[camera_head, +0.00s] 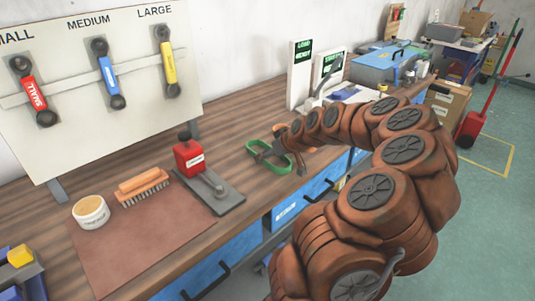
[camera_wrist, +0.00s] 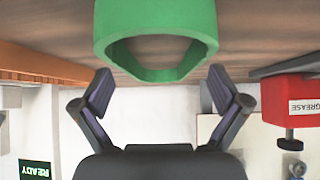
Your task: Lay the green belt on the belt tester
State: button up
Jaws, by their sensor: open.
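The green belt (camera_head: 283,164) is a closed loop on the wooden bench. In the wrist view the green belt (camera_wrist: 155,20) fills the top centre, just beyond the fingertips. My gripper (camera_head: 278,160) is at the belt, its fingers spread and partly hidden by my arm. In the wrist view my gripper (camera_wrist: 160,82) is open, with nothing clamped between its fingers.
A red box (camera_head: 188,158) on a grey plate with a handle stands left of the belt. A brush (camera_head: 143,186) and a round tub (camera_head: 90,212) are on the brown mat (camera_head: 140,240). A board (camera_head: 95,75) with three sized straps stands behind. An orange piece (camera_wrist: 40,65) lies beside the belt.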

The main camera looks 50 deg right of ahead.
jog(key=shift+w+f, duration=0.2)
jog(key=shift+w, duration=0.05)
jog(key=c, duration=1.3)
jog(key=shift+o, duration=0.2)
